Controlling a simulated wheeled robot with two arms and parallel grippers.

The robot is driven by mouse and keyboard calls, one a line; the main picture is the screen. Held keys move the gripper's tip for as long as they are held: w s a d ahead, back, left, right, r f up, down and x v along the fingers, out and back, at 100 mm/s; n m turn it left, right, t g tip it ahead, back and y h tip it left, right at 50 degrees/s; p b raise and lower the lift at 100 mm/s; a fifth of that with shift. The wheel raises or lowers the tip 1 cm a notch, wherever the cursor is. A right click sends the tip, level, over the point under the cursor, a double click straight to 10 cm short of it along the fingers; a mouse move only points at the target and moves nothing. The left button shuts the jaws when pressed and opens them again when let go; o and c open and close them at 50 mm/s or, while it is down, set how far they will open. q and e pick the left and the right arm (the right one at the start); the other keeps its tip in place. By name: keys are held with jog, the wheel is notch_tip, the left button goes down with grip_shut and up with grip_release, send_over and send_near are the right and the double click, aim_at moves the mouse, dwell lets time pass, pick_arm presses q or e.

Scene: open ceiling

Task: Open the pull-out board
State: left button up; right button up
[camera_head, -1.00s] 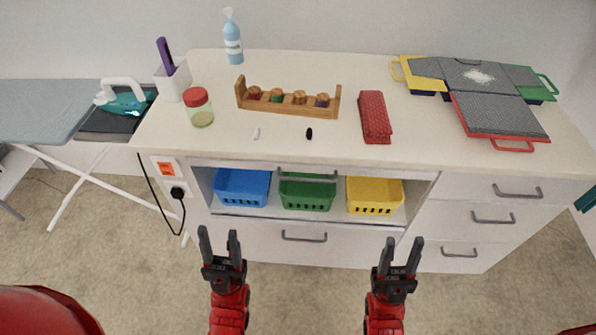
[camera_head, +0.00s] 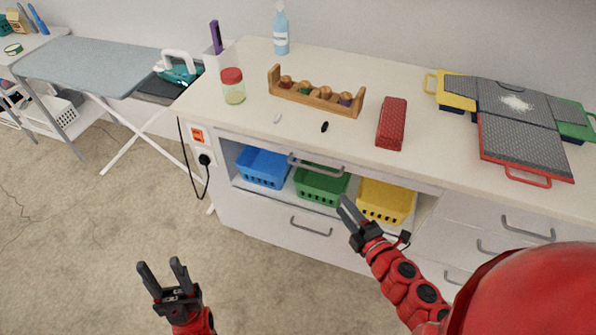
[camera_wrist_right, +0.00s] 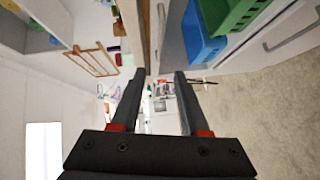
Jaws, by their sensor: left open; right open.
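The pull-out board (camera_head: 270,148) is a thin white front strip directly under the countertop, with a grey bar handle (camera_head: 315,163). It looks flush with the cabinet. My right gripper (camera_head: 344,204) is open and empty, in front of the cabinet, below and slightly right of that handle, with a gap between them in the picture. In the right wrist view its two fingers (camera_wrist_right: 159,76) are apart with nothing between them, and a handle (camera_wrist_right: 161,18) shows beyond the tips. My left gripper (camera_head: 160,265) is open and empty above the floor at lower left.
Blue (camera_head: 263,167), green (camera_head: 321,184) and yellow (camera_head: 385,201) baskets sit in the open shelf below the board. A lower drawer handle (camera_head: 311,226) is beneath. A jar (camera_head: 233,92), a wooden rack (camera_head: 315,97) and a red case (camera_head: 391,124) stand on the countertop (camera_head: 350,153).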

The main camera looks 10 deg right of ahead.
aim_at(313, 168)
jog(key=x, duration=1.7)
jog(key=shift+w, duration=0.2)
jog(key=shift+c, duration=0.3)
grip_shut()
jog(key=shift+f, duration=0.1)
dwell(0.6)
